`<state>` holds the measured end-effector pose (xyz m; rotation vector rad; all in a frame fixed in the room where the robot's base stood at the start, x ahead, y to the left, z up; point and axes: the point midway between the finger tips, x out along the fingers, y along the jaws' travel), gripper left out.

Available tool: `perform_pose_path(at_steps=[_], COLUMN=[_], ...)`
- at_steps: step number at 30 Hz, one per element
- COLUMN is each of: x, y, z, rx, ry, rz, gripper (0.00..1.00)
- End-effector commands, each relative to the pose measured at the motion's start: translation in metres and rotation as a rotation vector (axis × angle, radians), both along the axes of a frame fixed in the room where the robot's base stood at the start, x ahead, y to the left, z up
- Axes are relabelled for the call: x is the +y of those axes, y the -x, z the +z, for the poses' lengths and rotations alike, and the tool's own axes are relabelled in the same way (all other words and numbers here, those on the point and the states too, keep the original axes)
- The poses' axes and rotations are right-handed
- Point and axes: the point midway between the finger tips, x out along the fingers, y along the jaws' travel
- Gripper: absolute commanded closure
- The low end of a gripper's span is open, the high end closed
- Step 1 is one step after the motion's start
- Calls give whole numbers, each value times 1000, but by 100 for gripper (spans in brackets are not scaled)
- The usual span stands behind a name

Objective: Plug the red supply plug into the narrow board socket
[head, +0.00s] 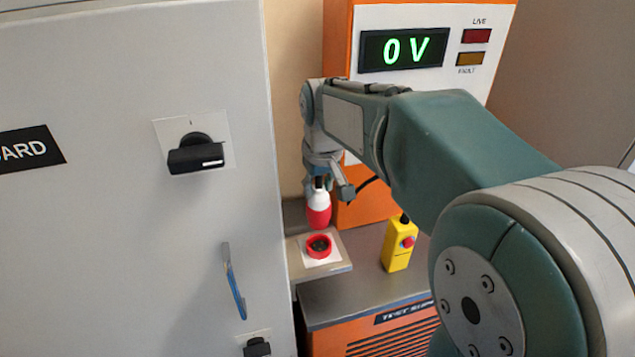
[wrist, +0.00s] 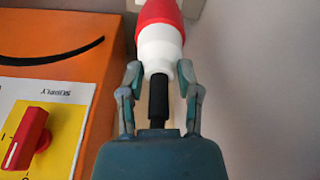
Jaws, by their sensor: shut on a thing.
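The red supply plug (head: 318,212) has a red front end and a white rear body. It hangs upright with its red end down, just above the red-ringed socket (head: 319,245), and looks apart from it. The socket faces up on a white plate on a small ledge. My gripper (head: 318,184) is above the plug, shut on its white rear part. In the wrist view the plug (wrist: 161,42) sits between the two fingers of my gripper (wrist: 160,73), with a black cable end towards the palm. The socket is not clearly visible in the wrist view.
A grey cabinet (head: 110,260) with a black rotary switch (head: 196,155) stands left. An orange supply unit (head: 372,203) with a 0 V display (head: 404,48) stands behind. A red knob (wrist: 27,138) shows in the wrist view.

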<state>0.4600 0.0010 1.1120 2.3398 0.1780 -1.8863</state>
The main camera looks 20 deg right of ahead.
Motion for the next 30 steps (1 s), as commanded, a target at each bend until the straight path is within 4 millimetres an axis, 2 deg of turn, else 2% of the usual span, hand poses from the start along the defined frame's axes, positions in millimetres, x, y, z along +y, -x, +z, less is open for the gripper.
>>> perform_pose_path(at_steps=[18, 30], x=[0, 0], y=[0, 0], z=[-49, -54], rx=[2, 0], ry=[-1, 0], rz=[0, 0], gripper=[100, 100])
